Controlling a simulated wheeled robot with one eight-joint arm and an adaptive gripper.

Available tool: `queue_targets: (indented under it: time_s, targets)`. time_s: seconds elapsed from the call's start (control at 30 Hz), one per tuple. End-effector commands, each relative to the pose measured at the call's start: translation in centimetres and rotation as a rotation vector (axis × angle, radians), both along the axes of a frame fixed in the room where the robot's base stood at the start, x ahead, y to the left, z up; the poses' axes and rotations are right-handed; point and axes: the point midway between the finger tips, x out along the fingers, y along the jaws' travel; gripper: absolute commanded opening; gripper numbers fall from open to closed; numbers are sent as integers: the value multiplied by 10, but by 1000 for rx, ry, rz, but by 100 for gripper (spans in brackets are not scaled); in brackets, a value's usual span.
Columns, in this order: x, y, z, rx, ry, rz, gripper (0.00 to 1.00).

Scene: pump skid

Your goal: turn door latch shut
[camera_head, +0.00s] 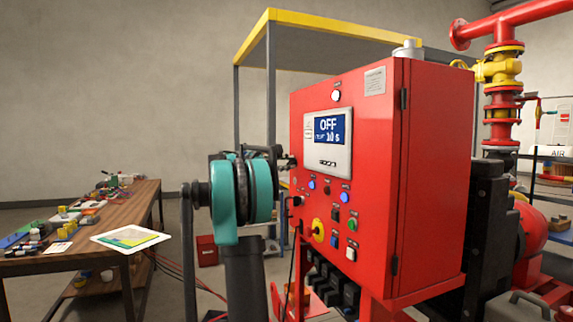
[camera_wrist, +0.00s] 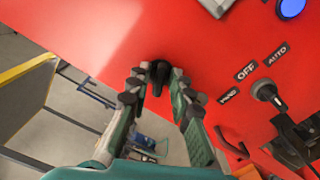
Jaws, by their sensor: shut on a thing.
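The door latch (camera_wrist: 158,74) is a small black handle near the edge of the red cabinet door (camera_wrist: 195,45) in the wrist view. My gripper (camera_wrist: 157,80) has one finger on each side of the latch and is shut on it. In the head view my gripper (camera_head: 287,163) reaches the left edge of the red cabinet (camera_head: 375,130). My teal wrist and arm stand in front of that edge there, and the latch cannot be made out clearly. The cabinet door looks flush with its frame.
A black selector switch (camera_wrist: 268,92) marked HAND, OFF, AUTO sits right of my gripper in the wrist view. A cluttered wooden bench (camera_head: 85,225) stands left, with open floor between.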

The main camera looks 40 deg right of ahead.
Motion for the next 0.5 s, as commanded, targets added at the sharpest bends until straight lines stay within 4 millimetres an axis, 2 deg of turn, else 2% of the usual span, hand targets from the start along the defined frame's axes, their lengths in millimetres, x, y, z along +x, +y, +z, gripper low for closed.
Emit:
queue_targets:
  time_s: [0.2, 0.5]
  targets:
    - [0, 0, -1, -42, -180, 0, 0]
    - [-1, 0, -2, -84, -359, 0, 0]
